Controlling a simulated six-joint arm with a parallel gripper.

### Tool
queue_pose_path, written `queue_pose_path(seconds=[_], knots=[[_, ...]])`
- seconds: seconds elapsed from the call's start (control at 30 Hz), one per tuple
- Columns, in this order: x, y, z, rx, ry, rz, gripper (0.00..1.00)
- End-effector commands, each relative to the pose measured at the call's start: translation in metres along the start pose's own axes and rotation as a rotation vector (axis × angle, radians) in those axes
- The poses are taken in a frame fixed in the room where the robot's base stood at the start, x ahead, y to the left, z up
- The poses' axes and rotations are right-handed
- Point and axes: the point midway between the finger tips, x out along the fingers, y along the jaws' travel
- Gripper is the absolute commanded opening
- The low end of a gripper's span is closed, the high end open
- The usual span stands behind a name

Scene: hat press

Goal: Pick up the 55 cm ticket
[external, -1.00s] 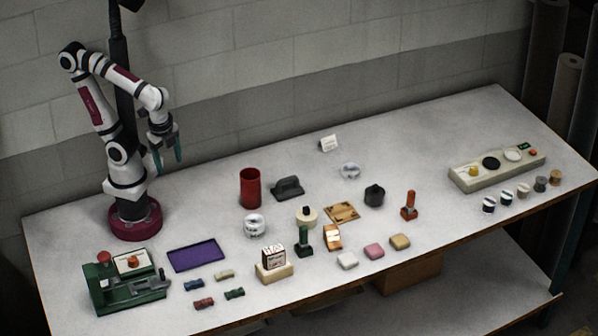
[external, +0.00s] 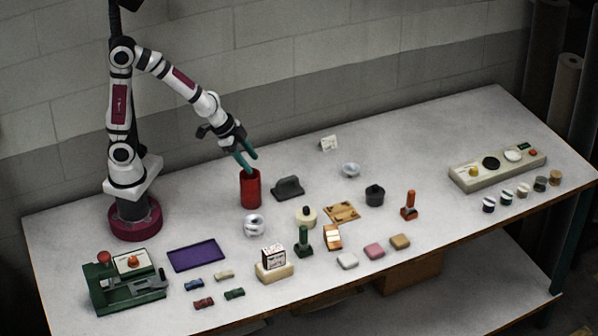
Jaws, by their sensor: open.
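No 55 cm marking is readable in the external view, so I cannot tell which thing is that ticket. A small white card with dark marks (external: 329,143) stands towards the back of the table. A white printed card or block (external: 273,257) stands on a cream base (external: 275,272) near the front. My gripper (external: 248,163) is open, its teal fingers pointing down just above or behind the mouth of a red cylinder (external: 250,189). Nothing shows between the fingers. Whether they touch the cylinder cannot be told.
A dark grey block (external: 288,188) stands right of the red cylinder. A clear jar (external: 254,226), wooden plate (external: 341,212) and black pot (external: 374,195) stand nearby. A purple tray (external: 196,254) and green press (external: 124,283) are at left.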

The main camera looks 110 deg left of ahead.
Motion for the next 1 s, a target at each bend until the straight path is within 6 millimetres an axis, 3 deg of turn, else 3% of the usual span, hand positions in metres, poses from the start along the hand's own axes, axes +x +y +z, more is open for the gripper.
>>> queue_pose_path(seconds=[0.03,0.1,0.2,0.3,0.4,0.5,0.8,1.0], knots=[[0.036,-0.039,-0.010,-0.102,0.071,-0.047,0.50],[0.079,-0.097,-0.019,-0.237,0.214,-0.121,0.50],[0.122,-0.170,-0.004,-0.410,0.406,-0.217,0.50],[0.144,-0.218,0.026,-0.545,0.555,-0.294,0.50],[0.152,-0.242,0.049,-0.629,0.645,-0.342,0.50],[0.157,-0.254,0.054,-0.658,0.681,-0.361,0.50],[0.215,-0.293,0.017,-0.658,0.684,-0.361,0.50],[0.237,-0.305,0.004,-0.659,0.683,-0.361,0.50]])
